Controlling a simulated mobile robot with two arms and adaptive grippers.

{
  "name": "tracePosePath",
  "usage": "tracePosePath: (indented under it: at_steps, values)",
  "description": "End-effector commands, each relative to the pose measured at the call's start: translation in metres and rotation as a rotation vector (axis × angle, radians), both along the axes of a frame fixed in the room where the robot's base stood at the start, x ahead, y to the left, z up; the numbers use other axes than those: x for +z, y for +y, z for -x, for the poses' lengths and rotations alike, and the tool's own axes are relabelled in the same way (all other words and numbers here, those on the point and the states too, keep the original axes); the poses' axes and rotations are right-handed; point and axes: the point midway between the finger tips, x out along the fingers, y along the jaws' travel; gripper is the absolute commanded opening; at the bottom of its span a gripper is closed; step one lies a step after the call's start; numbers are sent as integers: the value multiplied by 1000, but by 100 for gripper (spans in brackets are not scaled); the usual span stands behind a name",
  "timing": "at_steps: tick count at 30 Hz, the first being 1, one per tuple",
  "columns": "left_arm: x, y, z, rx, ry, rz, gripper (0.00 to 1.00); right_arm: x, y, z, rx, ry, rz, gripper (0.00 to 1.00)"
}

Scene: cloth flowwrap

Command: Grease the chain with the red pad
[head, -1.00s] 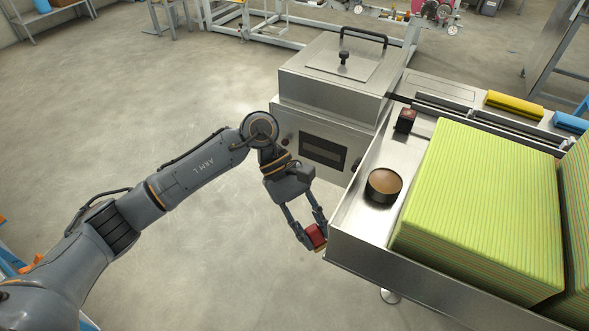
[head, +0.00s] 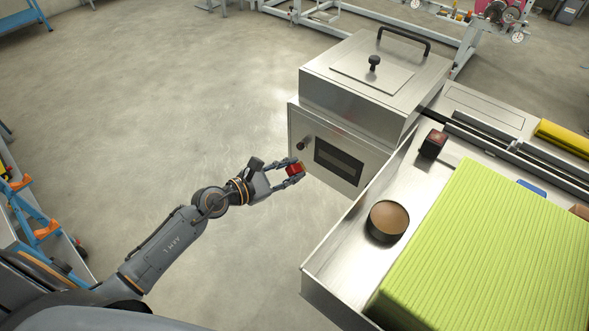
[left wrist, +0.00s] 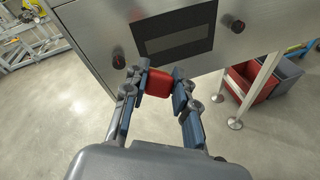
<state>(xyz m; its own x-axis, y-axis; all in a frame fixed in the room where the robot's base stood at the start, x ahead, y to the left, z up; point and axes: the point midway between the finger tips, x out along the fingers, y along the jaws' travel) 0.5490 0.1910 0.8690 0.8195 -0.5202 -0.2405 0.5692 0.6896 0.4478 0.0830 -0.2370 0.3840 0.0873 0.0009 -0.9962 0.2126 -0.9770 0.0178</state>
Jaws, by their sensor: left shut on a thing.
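My left gripper (head: 292,172) is shut on a red pad (head: 294,167), in front of the steel machine box. The left wrist view also shows the red pad (left wrist: 157,83) between the fingers, below the machine's dark display panel (left wrist: 173,35). A round dark tin (head: 388,221) with a brown surface stands on the steel tray to the right, apart from the gripper. A dark channel (head: 480,142) runs along the steel bed at upper right; I cannot make out a chain in it. My right gripper is not in view.
The machine box (head: 345,110) has a handled lid and a knob. The steel tray (head: 325,265) holds a tall green striped cloth stack (head: 490,250) and a dark block (head: 433,144) with a reddish top. A yellow bar (head: 565,138) lies farther right. Open floor lies left.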

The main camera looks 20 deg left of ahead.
Motion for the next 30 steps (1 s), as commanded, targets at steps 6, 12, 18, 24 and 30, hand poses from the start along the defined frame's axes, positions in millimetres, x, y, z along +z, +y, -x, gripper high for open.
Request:
tracePosePath:
  at_steps: [6,12,18,24,30]
  values:
    - [1,-9,-22,-3,-1,2,0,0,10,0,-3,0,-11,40]
    - [0,-16,-40,-4,1,1,0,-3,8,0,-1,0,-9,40]
    - [0,-20,-49,-5,1,1,0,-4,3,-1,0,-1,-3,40]
    - [0,-20,-51,-5,1,1,0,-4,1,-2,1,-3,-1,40]
    - [0,-20,-50,-5,1,1,0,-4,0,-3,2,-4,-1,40]
